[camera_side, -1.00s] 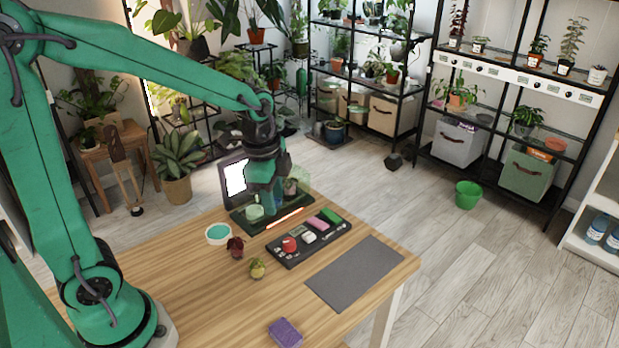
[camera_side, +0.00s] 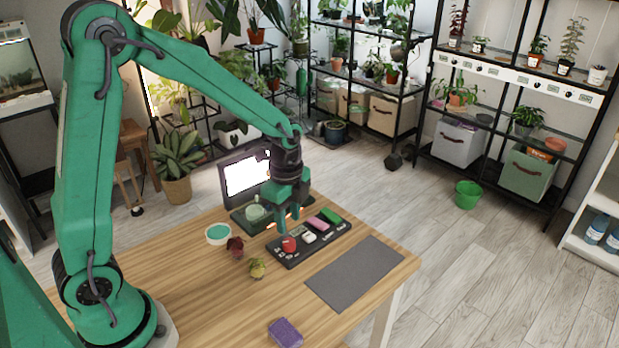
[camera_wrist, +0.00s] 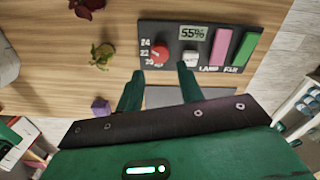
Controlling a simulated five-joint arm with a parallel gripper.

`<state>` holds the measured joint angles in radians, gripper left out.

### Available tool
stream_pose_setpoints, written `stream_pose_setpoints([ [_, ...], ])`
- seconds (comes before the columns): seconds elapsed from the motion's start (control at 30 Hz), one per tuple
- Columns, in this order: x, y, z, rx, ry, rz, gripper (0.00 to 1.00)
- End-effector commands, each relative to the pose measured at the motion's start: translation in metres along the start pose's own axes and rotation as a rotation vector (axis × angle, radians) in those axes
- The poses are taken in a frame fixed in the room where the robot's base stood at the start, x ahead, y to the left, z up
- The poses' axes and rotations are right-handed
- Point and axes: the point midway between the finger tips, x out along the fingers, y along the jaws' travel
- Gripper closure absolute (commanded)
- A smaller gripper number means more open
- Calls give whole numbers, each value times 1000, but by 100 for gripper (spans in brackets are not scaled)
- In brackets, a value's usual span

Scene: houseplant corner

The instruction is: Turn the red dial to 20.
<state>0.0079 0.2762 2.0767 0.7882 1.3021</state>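The red dial (camera_side: 289,244) is a round knob at the near left end of a black control panel (camera_side: 287,261). The wrist view shows the red dial (camera_wrist: 159,53) upright in the picture, with the numbers 24, 22 and 20 down its left side. Which number it points to is too small to tell. My gripper (camera_side: 288,219) is above the panel, over the dial's end, fingers pointing down. In the wrist view my gripper (camera_wrist: 160,72) is open and empty, its fingertips just below the dial in the picture, one to each side. It appears apart from the dial.
The panel (camera_wrist: 230,67) also carries a white knob (camera_wrist: 191,58), a 55% display (camera_wrist: 194,32), a pink bar (camera_wrist: 221,46) and a green bar (camera_wrist: 244,48). A grey mat (camera_side: 355,273) and purple block (camera_side: 285,333) lie nearer.

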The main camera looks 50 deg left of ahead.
Motion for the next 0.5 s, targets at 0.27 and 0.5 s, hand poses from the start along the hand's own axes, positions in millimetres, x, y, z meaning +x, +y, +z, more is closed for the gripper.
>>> stream_pose_setpoints([
  [0.27,34,1,0,-1,-1,5,63],
  [0.5,57,1,0,-1,-1,3,63],
])
